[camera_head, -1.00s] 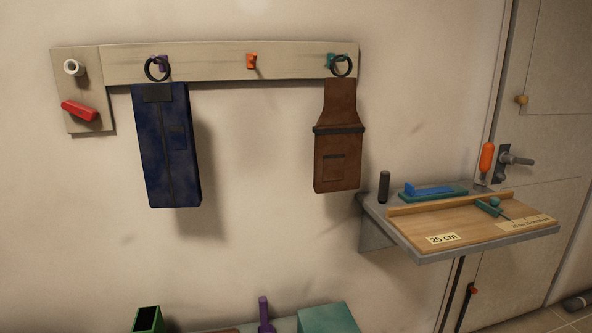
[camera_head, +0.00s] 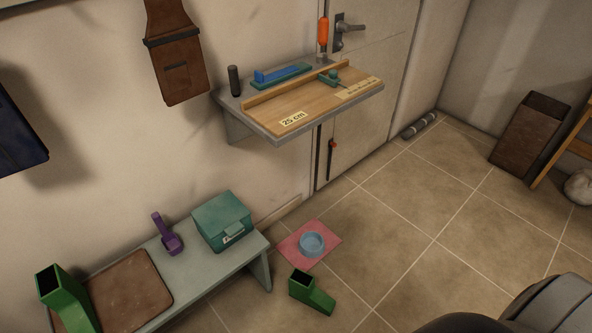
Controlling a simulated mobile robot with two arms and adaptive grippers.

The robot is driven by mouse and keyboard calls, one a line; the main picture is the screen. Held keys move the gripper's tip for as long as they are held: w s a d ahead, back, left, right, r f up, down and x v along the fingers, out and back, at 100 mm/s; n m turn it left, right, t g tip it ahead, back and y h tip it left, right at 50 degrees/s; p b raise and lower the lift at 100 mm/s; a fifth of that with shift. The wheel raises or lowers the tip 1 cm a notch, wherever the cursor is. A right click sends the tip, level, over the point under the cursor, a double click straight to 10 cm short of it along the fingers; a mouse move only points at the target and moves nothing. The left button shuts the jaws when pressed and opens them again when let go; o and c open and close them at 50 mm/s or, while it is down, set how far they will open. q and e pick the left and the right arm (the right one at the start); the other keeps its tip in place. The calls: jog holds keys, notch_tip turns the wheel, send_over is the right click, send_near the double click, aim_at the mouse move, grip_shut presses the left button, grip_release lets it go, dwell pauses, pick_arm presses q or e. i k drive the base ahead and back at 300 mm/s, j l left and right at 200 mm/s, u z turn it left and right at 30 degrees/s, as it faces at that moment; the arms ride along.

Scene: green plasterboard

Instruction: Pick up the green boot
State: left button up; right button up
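Two green boots show in the head view. One green boot (camera_head: 312,293) stands on the tiled floor, just right of the low bench's end, its dark opening facing up and its toe toward the lower right. The other green boot (camera_head: 66,301) stands at the left end of the low bench (camera_head: 200,272), by a brown mat; its lower end is near the picture's bottom edge. Neither gripper is in view, and no hand touches either boot.
A teal box (camera_head: 222,220) and a purple tool (camera_head: 166,235) sit on the bench. A blue bowl (camera_head: 312,243) rests on a pink mat (camera_head: 293,257) behind the floor boot. A wall shelf (camera_head: 277,137) juts out above. Open tiled floor lies to the right.

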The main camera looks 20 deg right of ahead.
aim_at(302, 287)
jog(key=z, duration=0.9)
